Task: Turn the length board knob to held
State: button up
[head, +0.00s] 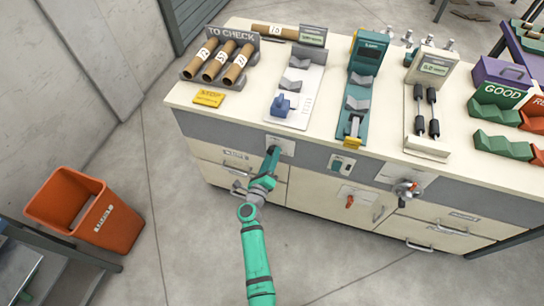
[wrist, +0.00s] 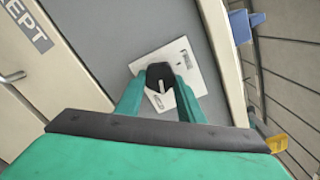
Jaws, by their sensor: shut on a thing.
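The length board knob (wrist: 159,72) is black with a pale pointer line, on a small white plate (wrist: 187,67) on the bench's grey front panel. Its plate (head: 287,148) also shows in the head view, below the white length board (head: 299,92) with its blue slider (head: 283,104). My gripper (head: 271,158) reaches up to this plate and hides the knob there. In the wrist view my gripper (wrist: 160,88) has one green finger on each side of the knob, shut on it. The plate's lettering is too small to read.
A teal gauge (head: 362,80) and a small switch plate (head: 341,165) are to the right. A red-handled control (head: 407,189) is further right on the bench front. Drawer handles stick out below. An orange bin (head: 90,209) stands on the floor at left.

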jog(key=shift+m, duration=1.2)
jog(key=shift+f, duration=0.1)
jog(key=o, duration=1.1)
jog(key=shift+s, duration=0.1)
jog(key=v, duration=1)
jog(key=shift+s+a, duration=0.2)
jog(key=shift+s, duration=0.1)
